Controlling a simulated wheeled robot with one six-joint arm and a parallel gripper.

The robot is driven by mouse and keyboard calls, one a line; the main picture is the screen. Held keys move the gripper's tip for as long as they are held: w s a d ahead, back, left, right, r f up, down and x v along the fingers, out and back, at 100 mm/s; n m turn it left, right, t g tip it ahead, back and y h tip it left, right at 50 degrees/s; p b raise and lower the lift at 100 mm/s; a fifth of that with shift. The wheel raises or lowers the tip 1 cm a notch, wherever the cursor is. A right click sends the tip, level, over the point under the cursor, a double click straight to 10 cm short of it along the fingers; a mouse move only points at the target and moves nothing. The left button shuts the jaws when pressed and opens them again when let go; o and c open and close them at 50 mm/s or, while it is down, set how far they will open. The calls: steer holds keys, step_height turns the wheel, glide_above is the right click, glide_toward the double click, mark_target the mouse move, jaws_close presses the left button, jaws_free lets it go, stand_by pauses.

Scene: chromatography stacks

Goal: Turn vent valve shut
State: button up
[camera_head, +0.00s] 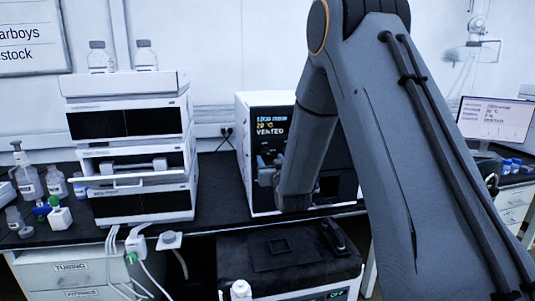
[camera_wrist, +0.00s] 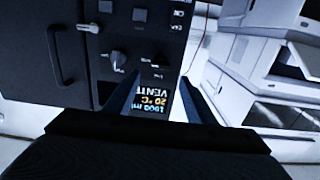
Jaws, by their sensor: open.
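The vacuum oven (camera_head: 246,140) stands on the bench in the head view, its display (camera_head: 272,126) reading "VENTED". The wrist view shows its dark front upside down, with the lit display (camera_wrist: 152,103) between my fingers. A dark knob with a pale pointer (camera_wrist: 118,61) sits just beyond my left fingertip. A second pale handle (camera_wrist: 88,27) is further up and left. Which one is the vent valve I cannot tell, as the labels are too small. My gripper (camera_wrist: 158,92) is open and empty, close to the panel. In the head view my arm hides much of the oven front.
A door handle (camera_wrist: 60,54) stands out at left in the wrist view. The chromatography stack (camera_head: 130,160) with bottles on top stands left of the oven. A black-topped unit (camera_head: 285,250) is below in front. Bare bench lies between stack and oven.

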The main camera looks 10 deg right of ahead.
mark_target(266, 153)
steer(key=shift+w+p, duration=0.8)
steer(key=shift+w, duration=2.35)
steer(key=c, duration=1)
steer(key=shift+c, duration=0.2)
